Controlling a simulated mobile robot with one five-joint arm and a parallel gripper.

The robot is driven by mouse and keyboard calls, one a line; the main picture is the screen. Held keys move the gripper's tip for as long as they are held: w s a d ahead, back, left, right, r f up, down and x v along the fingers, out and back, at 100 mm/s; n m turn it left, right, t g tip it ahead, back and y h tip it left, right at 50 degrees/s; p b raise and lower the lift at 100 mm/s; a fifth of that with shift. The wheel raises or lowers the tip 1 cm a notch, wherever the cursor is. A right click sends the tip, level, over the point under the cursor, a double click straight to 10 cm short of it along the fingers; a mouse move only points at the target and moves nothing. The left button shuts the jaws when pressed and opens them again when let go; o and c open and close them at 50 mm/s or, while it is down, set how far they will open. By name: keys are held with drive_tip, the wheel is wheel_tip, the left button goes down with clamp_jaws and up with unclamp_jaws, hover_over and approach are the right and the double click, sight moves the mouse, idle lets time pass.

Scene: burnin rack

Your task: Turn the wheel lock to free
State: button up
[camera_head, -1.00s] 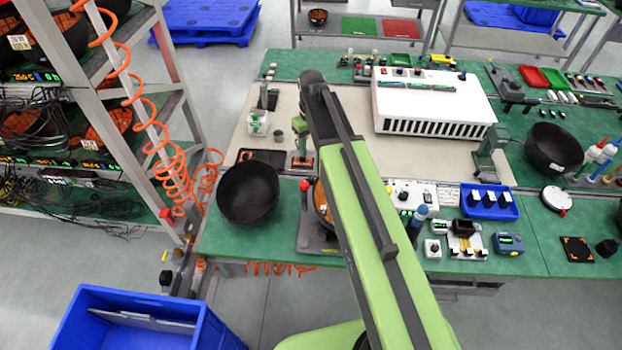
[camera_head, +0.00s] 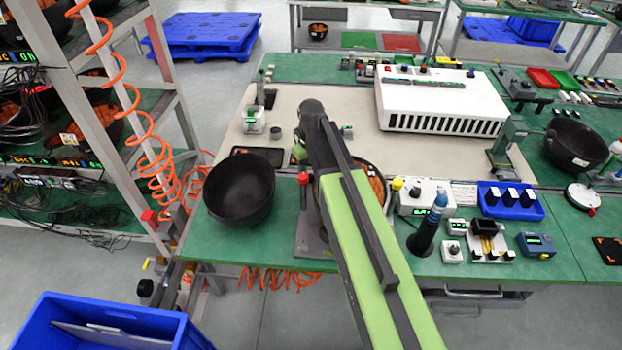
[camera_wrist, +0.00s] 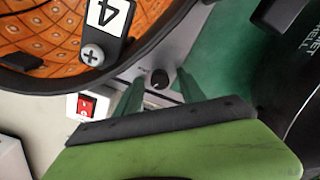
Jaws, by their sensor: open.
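A small round black knob (camera_wrist: 160,79) with a pale pointer mark sits on a grey base (camera_wrist: 148,97) in the wrist view. It appears to be the wheel lock, but I cannot read its marking. My gripper (camera_wrist: 158,86) is open and empty, its dark green fingers on either side of the knob. I cannot tell whether they touch it. Beside the knob is a black-rimmed round wheel or bowl with orange tiles (camera_wrist: 42,35) and a tag marked 4 (camera_wrist: 108,17). In the head view my arm largely covers this fixture (camera_head: 310,240), and the knob is hidden.
A red rocker switch (camera_wrist: 86,106) lies left of the fingers. A dark lettered object (camera_wrist: 295,100) stands close on the right.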

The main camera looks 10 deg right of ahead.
drive_tip(key=shift+r, duration=0.1)
clamp_jaws()
drive_tip(key=shift+n, duration=2.8)
unclamp_jaws()
